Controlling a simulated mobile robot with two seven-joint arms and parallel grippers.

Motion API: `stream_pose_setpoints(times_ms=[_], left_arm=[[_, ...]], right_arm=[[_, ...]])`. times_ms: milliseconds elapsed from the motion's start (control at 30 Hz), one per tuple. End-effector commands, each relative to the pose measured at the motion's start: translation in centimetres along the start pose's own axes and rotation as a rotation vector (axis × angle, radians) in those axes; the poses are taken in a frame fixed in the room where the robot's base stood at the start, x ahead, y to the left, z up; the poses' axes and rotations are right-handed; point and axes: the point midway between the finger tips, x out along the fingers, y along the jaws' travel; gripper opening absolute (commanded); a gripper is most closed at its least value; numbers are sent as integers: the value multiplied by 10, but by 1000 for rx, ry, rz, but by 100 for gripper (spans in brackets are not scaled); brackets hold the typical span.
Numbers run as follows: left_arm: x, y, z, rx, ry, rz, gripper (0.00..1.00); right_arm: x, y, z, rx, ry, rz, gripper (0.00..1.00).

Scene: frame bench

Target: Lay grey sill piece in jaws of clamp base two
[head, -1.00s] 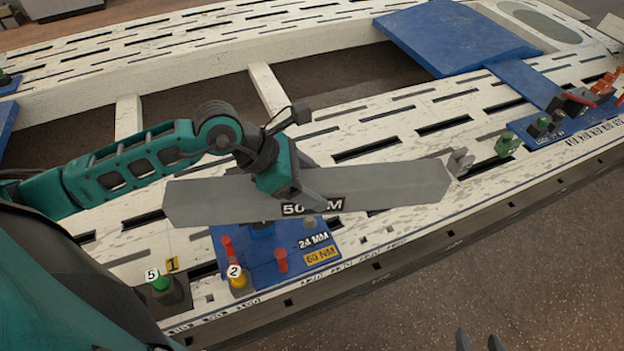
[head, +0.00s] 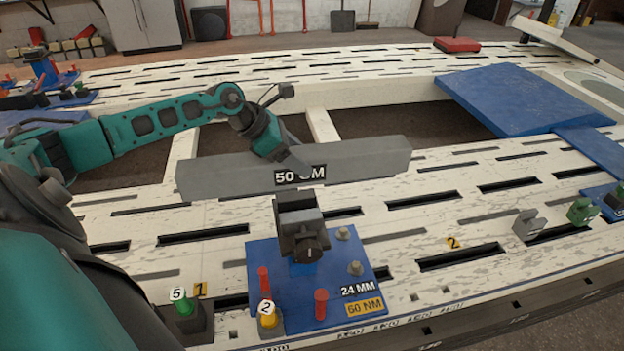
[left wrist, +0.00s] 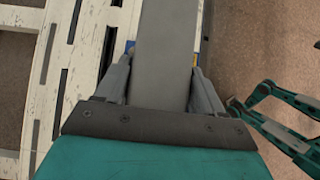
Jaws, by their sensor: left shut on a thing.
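The grey sill piece (head: 365,158), a long bar labelled 50 CM, is held roughly level over the bench. My left gripper (head: 292,160) is shut on it near its middle. In the left wrist view the sill piece (left wrist: 164,45) runs between the two fingers of my left gripper (left wrist: 163,75). A clamp base (head: 268,262), a blue plate with a yellow pin tagged 2 and labels 24 MM and 60 NM, lies in front. Its dark jaws (head: 299,222) stand just below and in front of the sill in the picture, which looks apart from them.
A green pin tagged 5 (head: 183,302) stands left of the base. Red pins (head: 320,304) and bolts stand on the base. A grey block (head: 529,225) and green block (head: 582,211) are to the right.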

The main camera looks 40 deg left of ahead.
Motion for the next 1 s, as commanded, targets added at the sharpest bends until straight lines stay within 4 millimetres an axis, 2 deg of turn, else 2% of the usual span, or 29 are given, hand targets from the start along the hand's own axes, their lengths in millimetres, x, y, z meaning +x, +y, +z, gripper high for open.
stream_pose_setpoints(times_ms=[100,533,1000], left_arm=[[-6,7,5,-2,-14,14,0],[-7,7,6,-3,-15,14,0],[13,7,-12,-4,-15,13,0]], right_arm=[[0,0,0,0,2,-1,51],[0,0,1,4,1,0,51],[11,-1,19,11,-1,1,51]])
